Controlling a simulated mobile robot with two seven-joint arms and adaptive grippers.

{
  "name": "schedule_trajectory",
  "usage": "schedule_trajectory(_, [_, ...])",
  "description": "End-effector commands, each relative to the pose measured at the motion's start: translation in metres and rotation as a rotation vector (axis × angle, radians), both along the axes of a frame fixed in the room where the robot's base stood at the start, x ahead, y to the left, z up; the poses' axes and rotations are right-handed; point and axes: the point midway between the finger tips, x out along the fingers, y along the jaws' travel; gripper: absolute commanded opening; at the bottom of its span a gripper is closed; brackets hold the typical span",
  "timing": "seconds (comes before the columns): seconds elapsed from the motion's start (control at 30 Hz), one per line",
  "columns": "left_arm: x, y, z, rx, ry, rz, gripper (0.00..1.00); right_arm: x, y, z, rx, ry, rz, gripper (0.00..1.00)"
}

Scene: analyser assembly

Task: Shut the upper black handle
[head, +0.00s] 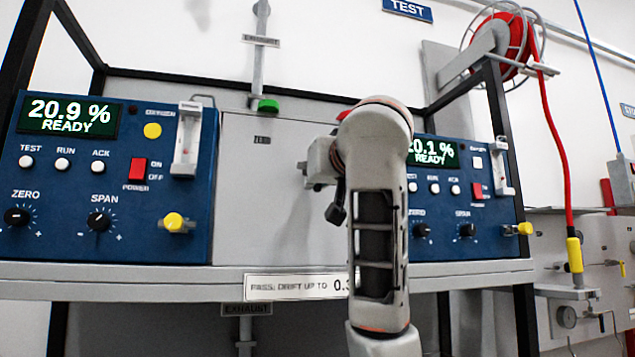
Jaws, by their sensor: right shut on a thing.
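My right arm rises from the bottom centre in the head view and hides part of the panel behind it. My right gripper (324,168) is at the far end of this arm, in front of the pale grey centre panel (262,200). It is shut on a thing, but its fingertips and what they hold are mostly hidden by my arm. A small black part (337,212) shows just below it; I cannot tell whether it belongs to the gripper or to a handle. I see no clear upper black handle. My left gripper is not in view.
A blue analyser (110,210) reading 20.9 % stands at the left. Another blue analyser (440,225) is at the right, partly behind my arm. A grey shelf edge (130,277) runs below them. A red hose (553,140) hangs at the right.

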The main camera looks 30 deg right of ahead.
Motion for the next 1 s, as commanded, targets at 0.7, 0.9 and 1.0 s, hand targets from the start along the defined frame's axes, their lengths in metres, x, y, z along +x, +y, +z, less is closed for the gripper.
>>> schedule_trajectory(0.7, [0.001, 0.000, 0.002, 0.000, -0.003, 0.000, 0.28, -0.022, 0.007, 0.001, 0.000, -0.004, 0.006, 0.28])
schedule_trajectory(0.9, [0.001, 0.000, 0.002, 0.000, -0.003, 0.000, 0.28, -0.056, 0.016, 0.002, 0.001, -0.006, 0.007, 0.28])
schedule_trajectory(1.0, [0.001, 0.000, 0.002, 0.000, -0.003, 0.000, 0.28, -0.072, 0.020, 0.001, 0.000, -0.004, 0.007, 0.28])
